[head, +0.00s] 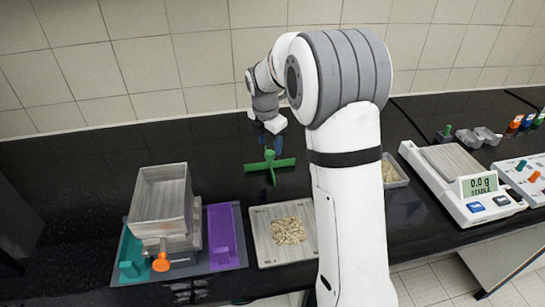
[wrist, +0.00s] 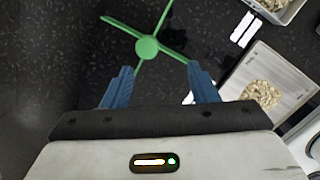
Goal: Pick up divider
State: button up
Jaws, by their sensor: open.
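The divider is a green cross-shaped piece (head: 270,164) with thin arms around a round hub, on the black bench behind the trays. In the wrist view the divider (wrist: 147,47) lies just beyond the fingertips, its hub roughly between the lines of the two fingers. My gripper (head: 268,137) is above the divider in the head view, pointing down. In the wrist view my gripper (wrist: 160,78) shows two blue fingers spread apart with nothing held. I cannot tell the exact height gap to the divider. My fingers hide a little of the divider's near side.
A sieve shaker with a grey box (head: 163,200) stands at left, with teal and purple parts beside it. A tray of pale grains (head: 262,240) sits in front. A scale (head: 462,185) reading 0.0 g is at right. Bare bench surrounds the divider.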

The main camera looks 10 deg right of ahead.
aim_at(269, 152)
jog(key=shift+w+a+f+n, duration=0.1)
jog(key=shift+w+f+n, duration=0.25)
jog(key=shift+w+n, duration=0.2)
jog(key=shift+w+f+n, duration=0.35)
jog(key=shift+w+n, duration=0.1)
jog(key=shift+w, duration=0.1)
jog(key=shift+w+f, duration=0.15)
jog(key=shift+f, duration=0.1)
jog(key=f, duration=0.2)
jog(key=f+p, duration=0.1)
jog(key=f, duration=0.4)
jog(key=shift+w+d+f+p, duration=0.15)
jog(key=shift+d+f+p, duration=0.15)
jog(key=shift+d+p, duration=0.1)
jog(key=shift+c, duration=0.2)
jog(key=c, duration=1.1)
